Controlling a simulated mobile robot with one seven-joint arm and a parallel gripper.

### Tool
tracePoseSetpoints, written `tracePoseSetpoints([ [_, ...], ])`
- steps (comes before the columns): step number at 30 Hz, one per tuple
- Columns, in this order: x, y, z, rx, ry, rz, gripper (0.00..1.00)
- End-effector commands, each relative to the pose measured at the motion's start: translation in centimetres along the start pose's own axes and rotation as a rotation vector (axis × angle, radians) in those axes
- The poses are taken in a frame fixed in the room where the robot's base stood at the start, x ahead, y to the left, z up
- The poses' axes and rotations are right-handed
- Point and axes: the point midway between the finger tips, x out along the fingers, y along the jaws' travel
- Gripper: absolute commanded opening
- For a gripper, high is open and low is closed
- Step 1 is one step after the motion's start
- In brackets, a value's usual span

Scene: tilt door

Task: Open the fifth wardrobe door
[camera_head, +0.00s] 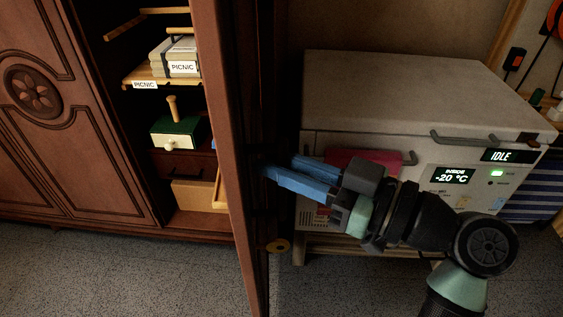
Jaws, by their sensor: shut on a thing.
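A carved brown wooden wardrobe (95,130) fills the left side. One of its doors (228,130) stands open, seen nearly edge-on near the middle of the view. My gripper (268,176) comes from the right, its blue fingers level with this door and shut at its dark outer face. The fingertips are in shadow, so I cannot tell whether they hold a handle or the panel. Left of the door, the open compartment shows shelves (150,78) with boxes labelled PICNIC (182,66) and a green box (178,133).
A white chest freezer (420,85), reading -20 °C, stands close behind my arm on the right. Grey floor (130,275) is clear in front of the wardrobe.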

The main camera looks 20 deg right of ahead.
Motion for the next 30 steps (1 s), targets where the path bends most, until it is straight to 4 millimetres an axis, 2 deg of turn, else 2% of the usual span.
tracePoseSetpoints([
  [4,0.0,-0.1,0.0,0.001,-0.001,-0.001,0.0],
  [5,0.0,-0.1,0.0,0.001,-0.001,-0.002,0.23],
  [9,0.0,0.0,0.0,0.001,-0.001,-0.001,0.48],
  [20,-0.3,0.0,0.0,0.0,0.0,0.001,0.49],
  [23,-1.5,0.1,0.0,0.0,0.001,0.003,0.49],
  [30,-6.6,0.1,0.0,-0.001,0.0,0.005,0.49],
])
